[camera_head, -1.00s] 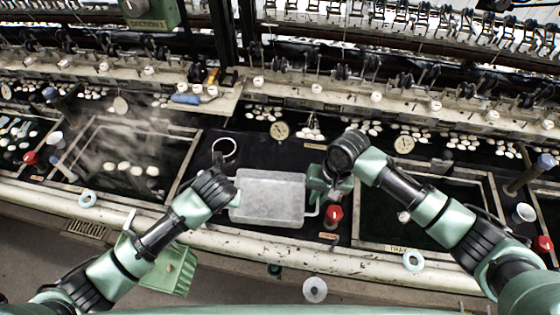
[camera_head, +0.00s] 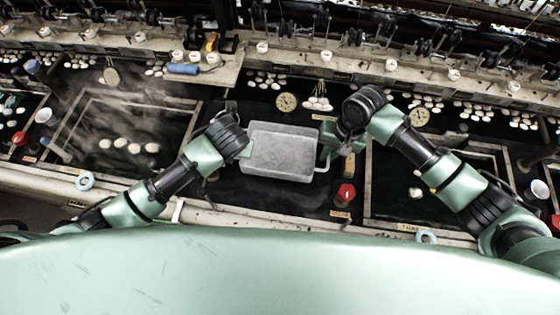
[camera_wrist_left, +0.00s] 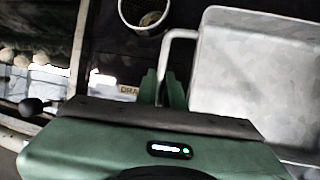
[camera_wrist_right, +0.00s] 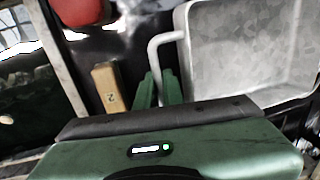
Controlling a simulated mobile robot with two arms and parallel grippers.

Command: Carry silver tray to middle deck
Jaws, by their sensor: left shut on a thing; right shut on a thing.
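The silver tray (camera_head: 282,152) is a shallow, empty grey metal pan in the middle of the head view, over the dark deck between two basins. It looks about level; I cannot tell whether it touches the deck. My left gripper (camera_head: 244,152) is shut on the handle at its left side, and my right gripper (camera_head: 326,150) is shut on the handle at its right side. The tray also shows in the left wrist view (camera_wrist_left: 255,75) and the right wrist view (camera_wrist_right: 255,50), with a bent wire handle between each gripper's fingers.
A red-topped object (camera_head: 346,193) stands just right of the tray's near corner. A round dial (camera_head: 287,102) lies behind the tray. The left basin (camera_head: 125,150) steams and holds several cocoons. A cup (camera_wrist_left: 144,14) shows near my left gripper. The right basin (camera_head: 440,205) is dark.

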